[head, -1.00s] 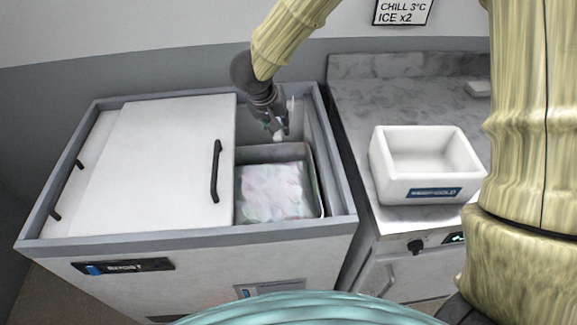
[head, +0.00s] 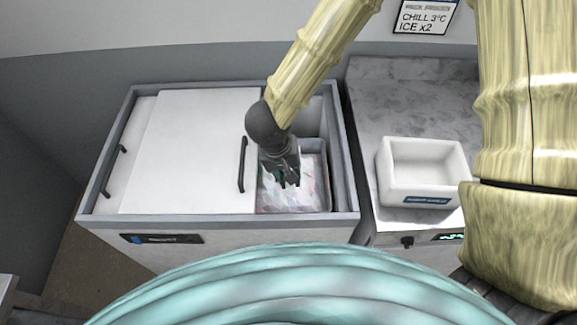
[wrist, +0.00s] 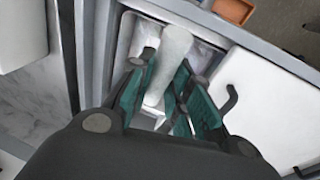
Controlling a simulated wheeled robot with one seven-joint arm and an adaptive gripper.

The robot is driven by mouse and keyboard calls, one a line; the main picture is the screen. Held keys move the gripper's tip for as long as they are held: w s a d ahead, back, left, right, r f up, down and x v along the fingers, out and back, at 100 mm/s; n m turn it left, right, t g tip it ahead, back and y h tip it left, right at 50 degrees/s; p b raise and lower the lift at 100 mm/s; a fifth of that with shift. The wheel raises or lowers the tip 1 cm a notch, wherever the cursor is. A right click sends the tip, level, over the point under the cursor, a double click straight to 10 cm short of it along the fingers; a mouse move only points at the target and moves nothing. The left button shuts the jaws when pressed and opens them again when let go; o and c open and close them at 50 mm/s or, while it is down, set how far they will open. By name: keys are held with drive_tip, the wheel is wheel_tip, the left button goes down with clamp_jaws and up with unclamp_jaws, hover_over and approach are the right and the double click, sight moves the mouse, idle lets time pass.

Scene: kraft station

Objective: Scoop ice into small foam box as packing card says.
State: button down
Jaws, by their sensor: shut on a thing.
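My gripper (head: 287,180) is down over the open ice bin in the head view. In the wrist view its fingers (wrist: 160,85) are closed around a white, rounded handle (wrist: 174,48), which looks like the scoop's. The scoop's far end is hard to make out. Pale, glossy ice (head: 308,192) fills the bin below and beside the gripper. The small white foam box (head: 394,190) stands upright on the counter to the right and looks empty. The packing card (head: 425,18) on the wall reads "CHILL 3°C ICE x2".
A white sliding lid (head: 190,150) with a black handle (head: 242,165) covers the freezer's left part. The freezer's grey rim (head: 345,165) lies between the bin and the marble counter (head: 385,100). An orange tray (wrist: 233,10) shows in the wrist view.

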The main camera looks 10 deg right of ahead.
drive_tip(key=w+d+f+g+b, duration=0.1)
drive_tip(key=w+f+g+b, duration=0.15)
drive_tip(key=f+b, duration=0.6)
drive_tip(key=w+f+g+b, duration=0.25)
drive_tip(key=f+b, duration=0.25)
drive_tip(key=f, duration=0.6)
drive_tip(key=shift+w+d+f+t+b, duration=0.55)
drive_tip(key=shift+w+t+b, duration=0.45)
drive_tip(key=shift+w+b, duration=1.4)
drive_tip(key=shift+s+a+r+t+h+p, duration=0.1)
drive_tip(key=shift+s+a+r+t+p, duration=0.15)
drive_tip(key=shift+s+r+t+p, duration=2)
drive_tip(key=shift+w+a+r+g+h+p, duration=0.1)
drive_tip(key=shift+w+a+r+g+p, duration=0.6)
drive_tip(key=shift+r, duration=3.3)
drive_tip(key=shift+s+d+r+t+h+p, duration=0.1)
drive_tip(key=shift+s+d+r+t+p, duration=0.15)
drive_tip(key=shift+s+r+t+p, duration=2.15)
